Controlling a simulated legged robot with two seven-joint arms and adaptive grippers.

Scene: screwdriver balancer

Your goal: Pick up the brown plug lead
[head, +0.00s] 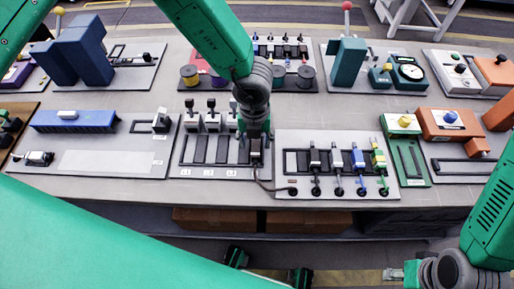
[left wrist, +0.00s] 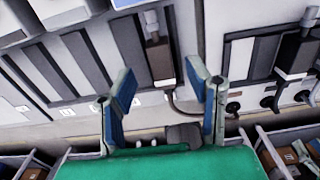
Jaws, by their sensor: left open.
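The brown plug lead (left wrist: 160,62) shows in the left wrist view as a dark brown plug with a grey top, in a slot of a grey panel. Its cable curves off to the right. In the head view its plug (head: 256,159) is mostly hidden under my left gripper (head: 254,135), and the cable runs to a socket on the neighbouring panel. My left gripper (left wrist: 161,82) is open, with its blue-grey fingertips on either side of the plug and gaps on both sides. My right wrist shows at the lower right of the head view; its fingers are not clear.
The panel (head: 330,139) to the right holds black, grey, blue and green plug leads. A blue block (head: 75,120) is at the left. Teal and dark blue blocks stand behind.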

